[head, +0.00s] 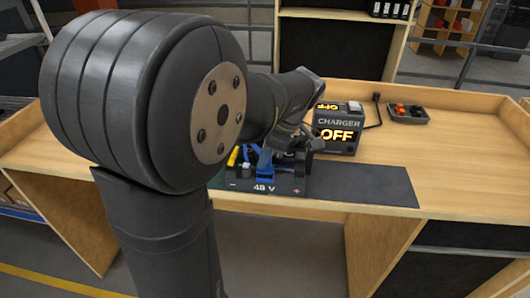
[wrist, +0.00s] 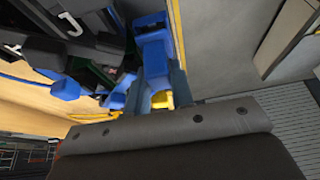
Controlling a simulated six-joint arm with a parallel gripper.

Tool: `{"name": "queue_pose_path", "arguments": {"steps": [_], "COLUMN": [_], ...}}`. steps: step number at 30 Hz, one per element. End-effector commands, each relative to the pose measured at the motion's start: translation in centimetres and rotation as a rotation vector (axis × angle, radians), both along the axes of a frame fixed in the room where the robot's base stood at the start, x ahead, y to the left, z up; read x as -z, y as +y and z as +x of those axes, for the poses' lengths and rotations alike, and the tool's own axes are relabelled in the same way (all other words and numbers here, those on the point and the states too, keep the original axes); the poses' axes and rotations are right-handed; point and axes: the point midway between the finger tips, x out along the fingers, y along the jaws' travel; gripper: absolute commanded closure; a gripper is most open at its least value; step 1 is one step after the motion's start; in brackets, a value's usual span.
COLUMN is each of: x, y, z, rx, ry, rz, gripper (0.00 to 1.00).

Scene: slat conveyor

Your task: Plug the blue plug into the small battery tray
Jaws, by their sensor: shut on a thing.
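The battery tray (head: 262,188), dark with "48 V" and minus and plus marks on its front, sits at the near edge of the bench. In the wrist view, my gripper (wrist: 158,86) is shut on the blue plug (wrist: 152,48), which points up in the picture beside dark parts of the tray. The plug's far end is close to the tray; I cannot tell whether it touches or is seated. In the head view, blue parts (head: 266,168) show over the tray, but my arm hides much of the gripper and plug.
A charger (head: 337,132) reading "OFF" stands behind the tray, its cable running right. A small dark bin (head: 408,113) with orange and dark pieces is farther right. A dark mat (head: 365,187) lies clear right of the tray. Another blue connector (wrist: 65,90) with a blue cable shows beside the plug.

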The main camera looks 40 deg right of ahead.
Motion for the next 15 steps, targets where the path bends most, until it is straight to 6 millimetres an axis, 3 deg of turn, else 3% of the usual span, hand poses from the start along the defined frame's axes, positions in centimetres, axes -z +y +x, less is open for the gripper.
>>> {"name": "queue_pose_path", "arguments": {"steps": [10,11,15], "x": [0.9,0.92,0.88], "y": [0.01,0.0,0.0], "z": [0.0,0.01,0.0], "rx": [0.001,0.0,0.0], "ry": [0.001,0.001,0.0], "rz": [0.001,0.001,0.0], "gripper": [1.0,0.77,0.53]}}
